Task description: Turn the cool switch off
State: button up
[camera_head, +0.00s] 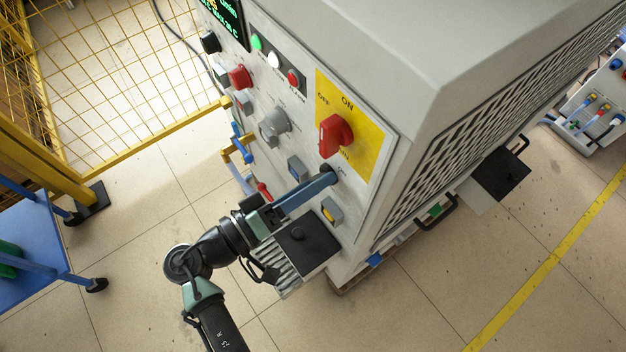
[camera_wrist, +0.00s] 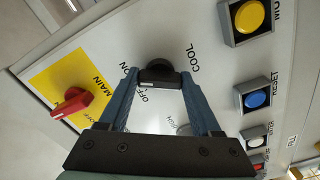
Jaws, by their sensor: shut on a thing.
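The cool switch is a black rotary knob (camera_wrist: 158,70) on the light grey panel, with a "COOL" label beside it and "ON" and "OFF" marks close by in the wrist view. My gripper (camera_wrist: 160,77) has its two blue fingers on either side of the knob, shut on it. In the head view my gripper (camera_head: 328,174) reaches the panel below the red main switch (camera_head: 335,135), and the fingers hide most of the knob. I cannot tell for sure which mark the knob points to.
The red main switch on its yellow plate (camera_wrist: 50,82) is close by. A blue button (camera_wrist: 257,99) and a yellow button (camera_wrist: 249,17) sit on the same panel. A black-topped ledge (camera_head: 305,243) juts out below my gripper. A blue cart (camera_head: 30,255) stands at the left.

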jog(key=shift+c, duration=1)
jog(key=shift+r+n+p, duration=0.1)
jog(key=shift+n+p, duration=0.25)
jog(key=shift+n, duration=0.05)
jog(key=shift+n+p, duration=2.5)
jog(key=shift+n, duration=1)
jog(key=o, duration=1.4)
